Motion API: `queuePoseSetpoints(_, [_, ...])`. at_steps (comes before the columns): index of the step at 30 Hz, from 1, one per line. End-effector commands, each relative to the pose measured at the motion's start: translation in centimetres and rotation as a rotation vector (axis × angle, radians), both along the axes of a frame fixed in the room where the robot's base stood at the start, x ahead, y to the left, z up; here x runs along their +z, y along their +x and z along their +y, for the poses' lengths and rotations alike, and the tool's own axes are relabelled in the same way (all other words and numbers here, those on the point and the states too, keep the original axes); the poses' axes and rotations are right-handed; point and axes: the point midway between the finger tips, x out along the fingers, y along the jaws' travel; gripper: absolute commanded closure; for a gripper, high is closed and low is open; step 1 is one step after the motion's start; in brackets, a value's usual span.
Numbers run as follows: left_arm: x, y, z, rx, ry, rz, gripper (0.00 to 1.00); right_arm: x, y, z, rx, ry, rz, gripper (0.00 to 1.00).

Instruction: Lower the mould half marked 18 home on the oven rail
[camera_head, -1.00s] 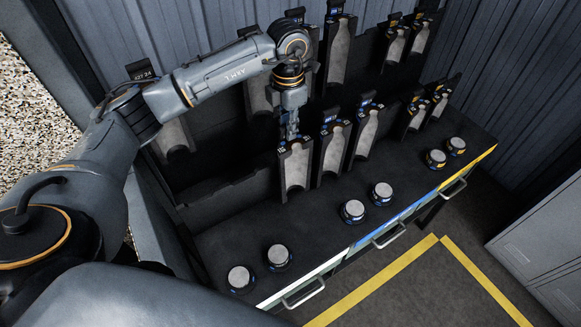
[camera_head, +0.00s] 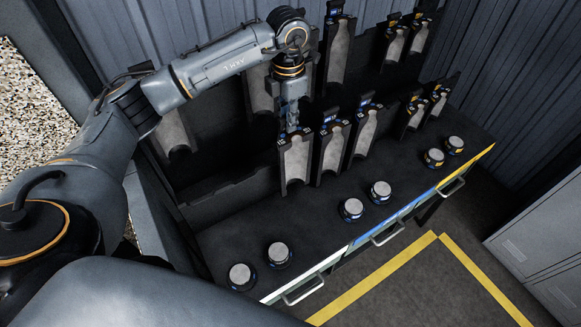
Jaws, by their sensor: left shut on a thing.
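My left gripper (camera_head: 291,127) is shut on the upper end of a grey mould half (camera_head: 295,160) with a dark frame. This mould half stands upright at the left end of the front row, above the dark bench. I cannot read its mark, and its lower end's seat on the rail (camera_head: 235,192) is not clear. The gripper fingers are small and partly merge with the dark top of the mould half. My right gripper is not in view.
Close to the right stand more front-row mould halves (camera_head: 331,150), (camera_head: 364,132). A back row includes one tall mould half (camera_head: 338,55). Several round metal-topped pieces (camera_head: 351,208) stand along the bench front. The rail left of the held mould half is empty.

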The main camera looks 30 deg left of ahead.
Motion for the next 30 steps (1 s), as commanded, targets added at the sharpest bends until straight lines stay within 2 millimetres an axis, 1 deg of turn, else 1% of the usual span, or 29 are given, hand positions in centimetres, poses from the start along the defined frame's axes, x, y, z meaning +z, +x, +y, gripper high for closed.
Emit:
queuePoseSetpoints(1, [0.5,0.2,0.0,0.001,-0.003,-0.011,1.00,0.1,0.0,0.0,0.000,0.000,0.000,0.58])
queuePoseSetpoints(8, [0.8,0.3,0.0,0.001,-0.003,-0.012,1.00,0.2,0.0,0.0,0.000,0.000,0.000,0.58])
queuePoseSetpoints(30, [3.5,0.3,0.0,0.001,-0.003,-0.012,1.00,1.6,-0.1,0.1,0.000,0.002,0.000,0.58])
